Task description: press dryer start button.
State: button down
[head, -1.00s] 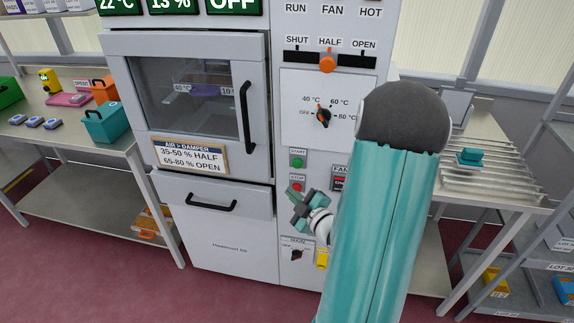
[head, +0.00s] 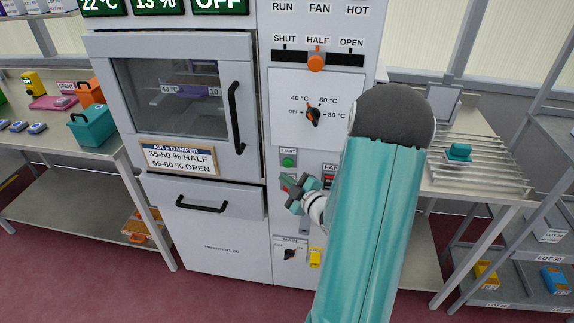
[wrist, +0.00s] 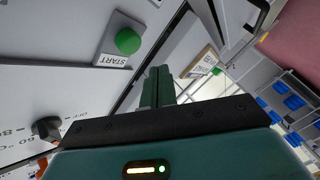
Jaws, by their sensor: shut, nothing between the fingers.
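The green start button (head: 288,162) sits on the dryer's front panel under a START label. In the wrist view the start button (wrist: 128,41) is a round green dome on a grey plate. My gripper (head: 289,193) is shut and empty, just below the start button in the head view and apart from it as far as I can tell. In the wrist view my gripper's fingers (wrist: 158,82) lie together, to the right of and below the button. The red stop button is mostly hidden behind my gripper in the head view.
The temperature knob (head: 313,116) and the damper slider (head: 316,62) are above on the panel. The dryer door handle (head: 236,117) and drawer handle (head: 201,206) stick out at the left.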

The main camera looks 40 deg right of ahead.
aim_at(283, 165)
jog(key=shift+w+d, duration=0.9)
jog(key=shift+d, duration=0.25)
jog(key=shift+d, duration=0.1)
dwell(1.2)
jog(key=shift+w+d, duration=0.25)
jog(key=shift+w+d, duration=0.3)
jog(key=shift+d, duration=0.15)
dwell(0.9)
jog(key=shift+a, duration=0.1)
jog(key=shift+s+a, duration=0.6)
jog(key=shift+a, duration=0.1)
jog(key=s+a, duration=0.1)
jog(key=a, duration=0.1)
jog(key=s+a, duration=0.2)
dwell(0.7)
